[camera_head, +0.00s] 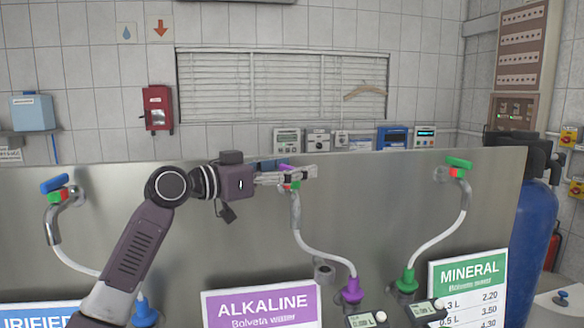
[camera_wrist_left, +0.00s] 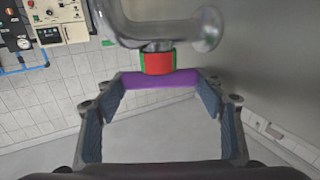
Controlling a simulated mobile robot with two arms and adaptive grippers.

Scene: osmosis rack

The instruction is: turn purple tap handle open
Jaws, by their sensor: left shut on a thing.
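The purple tap handle (camera_head: 285,167) is at the middle of the steel panel, above the ALKALINE sign, mostly hidden behind my left gripper (camera_head: 302,175). In the left wrist view the purple handle (camera_wrist_left: 160,80) lies crosswise between the fingertips of my left gripper (camera_wrist_left: 161,86), which is shut on its two ends. A red and green collar (camera_wrist_left: 157,63) joins the handle to the grey metal tap pipe (camera_wrist_left: 150,22). In the head view a pale hose runs down from this tap to a purple fitting (camera_head: 352,290). My right gripper is not in view.
A blue-handled tap (camera_head: 54,184) is at the left of the steel panel (camera_head: 390,200), and a green-handled tap (camera_head: 458,163) at the right. The ALKALINE sign (camera_head: 261,305) and MINERAL sign (camera_head: 470,272) stand in front. A blue tank (camera_head: 533,225) is at the right.

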